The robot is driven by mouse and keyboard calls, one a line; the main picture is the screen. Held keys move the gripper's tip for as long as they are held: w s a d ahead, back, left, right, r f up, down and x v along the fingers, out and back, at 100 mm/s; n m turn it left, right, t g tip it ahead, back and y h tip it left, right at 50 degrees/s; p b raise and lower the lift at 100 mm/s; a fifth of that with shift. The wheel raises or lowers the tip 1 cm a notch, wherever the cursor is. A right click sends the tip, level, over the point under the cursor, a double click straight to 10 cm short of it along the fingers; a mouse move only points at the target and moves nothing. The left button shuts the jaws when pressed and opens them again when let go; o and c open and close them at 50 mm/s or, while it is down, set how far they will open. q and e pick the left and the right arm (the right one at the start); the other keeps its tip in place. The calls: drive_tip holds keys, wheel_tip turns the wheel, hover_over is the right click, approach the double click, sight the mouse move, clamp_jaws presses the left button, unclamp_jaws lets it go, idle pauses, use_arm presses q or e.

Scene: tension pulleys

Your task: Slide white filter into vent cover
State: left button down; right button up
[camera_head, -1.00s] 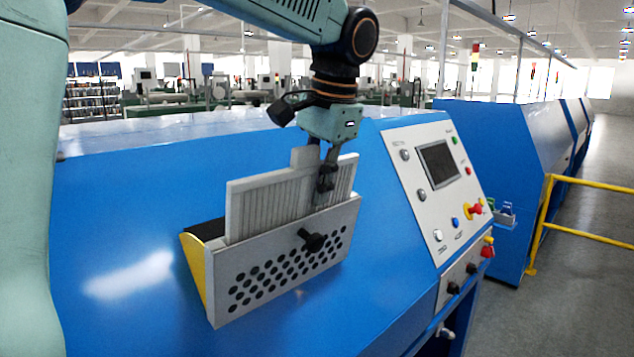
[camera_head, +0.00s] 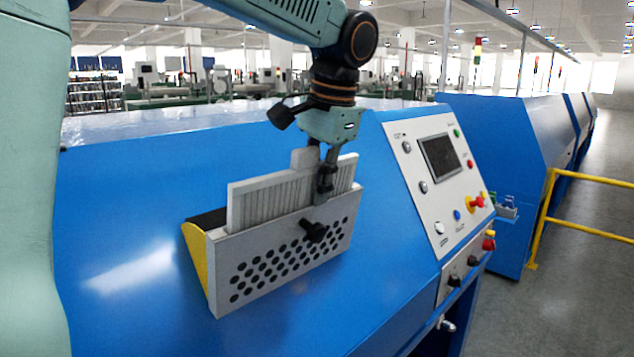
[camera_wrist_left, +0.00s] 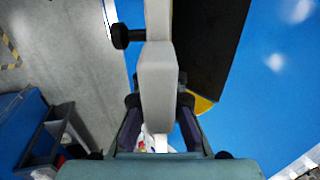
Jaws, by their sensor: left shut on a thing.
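The white filter (camera_head: 270,202) is a pleated panel with a pale frame and a tab on its top edge. It stands upright, with its lower part inside the tilted-open vent cover (camera_head: 225,268). The cover is a grey perforated flap with a black knob (camera_head: 313,231) and yellow sides, on the blue machine. My left gripper (camera_head: 323,190) is shut on the filter at its top tab. In the left wrist view the filter's top (camera_wrist_left: 157,85) lies between the fingers, beside the dark opening (camera_wrist_left: 208,45). My right gripper is not in view.
A control panel (camera_head: 437,185) with a screen, buttons and a red knob is right of the vent cover. A yellow railing (camera_head: 590,178) stands at the far right by the grey floor. The blue machine top left of the cover is clear.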

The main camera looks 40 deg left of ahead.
use_arm(q)
drive_tip(key=shift+s+f, duration=0.1)
drive_tip(key=shift+f, duration=0.1)
idle(0.6)
drive_tip(key=shift+r+p, duration=0.5)
drive_tip(key=shift+p, duration=0.55)
drive_tip(key=shift+f, duration=0.15)
idle(0.6)
drive_tip(key=shift+f, duration=0.2)
drive_tip(key=shift+r, duration=0.2)
drive_tip(key=shift+r+p, duration=0.15)
drive_tip(key=shift+p, duration=0.2)
